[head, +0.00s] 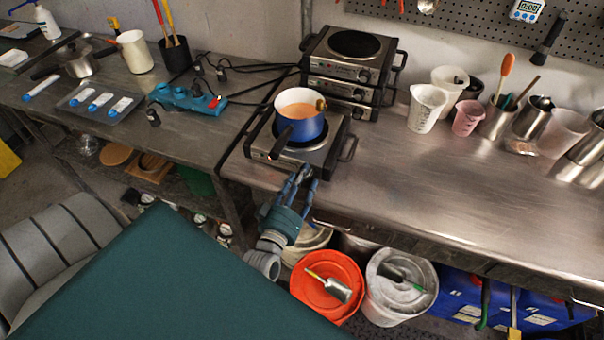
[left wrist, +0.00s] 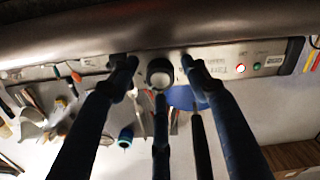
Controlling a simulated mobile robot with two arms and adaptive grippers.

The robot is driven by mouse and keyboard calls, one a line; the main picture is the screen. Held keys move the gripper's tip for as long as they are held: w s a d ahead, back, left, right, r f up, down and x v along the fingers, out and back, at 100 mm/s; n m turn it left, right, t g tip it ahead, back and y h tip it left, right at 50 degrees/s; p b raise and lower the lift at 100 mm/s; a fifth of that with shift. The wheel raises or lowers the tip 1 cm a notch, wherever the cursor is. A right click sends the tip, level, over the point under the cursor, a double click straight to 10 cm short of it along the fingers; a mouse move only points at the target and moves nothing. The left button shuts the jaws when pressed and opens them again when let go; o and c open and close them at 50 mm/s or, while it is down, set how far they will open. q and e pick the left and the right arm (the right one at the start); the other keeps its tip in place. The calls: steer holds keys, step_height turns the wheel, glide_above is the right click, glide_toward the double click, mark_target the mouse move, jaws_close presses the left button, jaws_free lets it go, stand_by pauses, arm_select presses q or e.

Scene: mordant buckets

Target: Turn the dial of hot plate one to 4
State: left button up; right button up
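A single hot plate (head: 318,160) stands at the front edge of the steel bench, with a blue pot (head: 300,128) of orange-brown liquid on it. In the left wrist view its front panel (left wrist: 222,62) shows a dark round dial (left wrist: 160,72) with a pale centre, and a lit red and a green light beside it. I cannot read the dial's setting or a plate number. My left gripper (head: 300,180) is open at the front panel. In the wrist view its fingers (left wrist: 160,78) are spread about the dial; contact is unclear. My right gripper is out of view.
Two more hot plates (head: 352,65) are stacked behind. Cups and beakers (head: 428,108) stand at the back right; the bench's right front is clear. A blue power strip (head: 187,98) and cables lie left. Buckets (head: 400,285) stand below the bench edge.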

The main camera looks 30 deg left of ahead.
arm_select(q)
steer(key=v, duration=1.2)
stand_by(0.4)
steer(key=s+d+f+m+g+h+b, duration=0.2)
steer(key=s+d+f+g, duration=0.1)
steer(key=f, duration=0.8)
steer(key=s+d+f+m+g+h+b, duration=0.1)
steer(key=s+d+f+m+g, duration=0.15)
steer(key=f, duration=0.85)
steer(key=s+d+f+m+g+h+b, duration=0.1)
steer(key=s+d+f+g+h+b, duration=0.2)
steer(key=f, duration=0.8)
steer(key=s+a+f+m+g+y+b, duration=0.1)
steer(key=s+f+g, duration=0.3)
steer(key=s+f, duration=0.5)
steer(key=s+a+f+m+g+y, duration=0.1)
steer(key=s+f+m+g, duration=0.2)
steer(key=s+f, duration=0.6)
steer(key=s+g, duration=0.1)
steer(key=s, duration=0.4)
steer(key=shift+s+a+b, duration=0.2)
steer(key=shift+s+b, duration=0.05)
steer(key=shift+b, duration=0.15)
